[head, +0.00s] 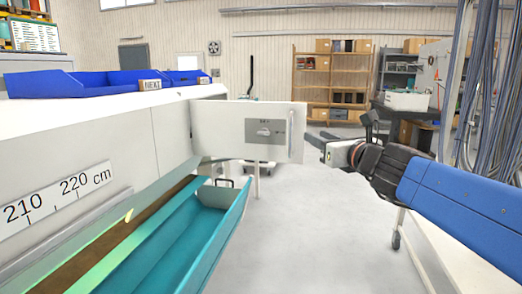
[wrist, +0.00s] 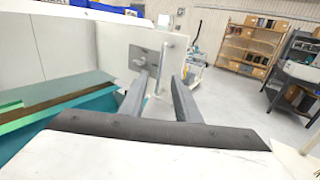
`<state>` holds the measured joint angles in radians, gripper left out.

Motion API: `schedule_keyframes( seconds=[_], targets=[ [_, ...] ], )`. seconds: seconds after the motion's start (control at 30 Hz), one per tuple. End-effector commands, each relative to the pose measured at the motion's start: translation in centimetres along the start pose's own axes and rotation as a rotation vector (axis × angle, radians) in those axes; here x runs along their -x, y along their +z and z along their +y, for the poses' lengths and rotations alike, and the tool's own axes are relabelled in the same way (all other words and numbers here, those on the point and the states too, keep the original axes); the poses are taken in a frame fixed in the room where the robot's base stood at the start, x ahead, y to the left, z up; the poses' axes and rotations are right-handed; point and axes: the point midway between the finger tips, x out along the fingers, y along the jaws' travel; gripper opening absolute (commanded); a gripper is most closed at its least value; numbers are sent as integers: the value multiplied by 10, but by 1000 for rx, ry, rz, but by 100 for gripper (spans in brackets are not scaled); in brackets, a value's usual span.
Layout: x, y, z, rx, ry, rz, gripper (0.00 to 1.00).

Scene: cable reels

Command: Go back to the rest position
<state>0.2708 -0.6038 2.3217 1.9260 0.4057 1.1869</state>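My gripper (head: 318,143) is at the end of my blue and black arm, on the right side of the head view, in front of a white panel. The panel (head: 226,130) carries a grey plate (head: 265,131) with a small handle or switch. In the wrist view my gripper (wrist: 159,87) has its two grey fingers apart with nothing between them. The panel (wrist: 127,50) and its grey plate (wrist: 145,60) lie just beyond the left finger. I cannot tell whether that finger touches anything.
A long white machine with a cm scale (head: 60,196) fills the left, with a teal trough (head: 190,240) below. Blue bins (head: 75,84), one labelled NEXT, sit on top. Shelves (head: 330,80) stand at the back. Cables (head: 485,80) hang at the right. The middle floor is clear.

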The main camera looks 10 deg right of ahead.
Motion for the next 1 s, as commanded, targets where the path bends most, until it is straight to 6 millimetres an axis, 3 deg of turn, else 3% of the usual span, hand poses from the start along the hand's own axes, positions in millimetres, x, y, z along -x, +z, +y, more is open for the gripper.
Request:
schedule_keyframes(
  seconds=[0.17,0.37,0.5,0.7,0.87,1.0],
  targets=[
    [3,-8,14,109,42,18,29],
    [18,-47,61,531,217,83,29],
    [38,-87,93,871,378,121,29],
    [76,-150,120,1341,633,154,29],
    [112,-201,124,1699,863,164,29],
    [145,-242,115,1995,1085,162,29]
  ],
)
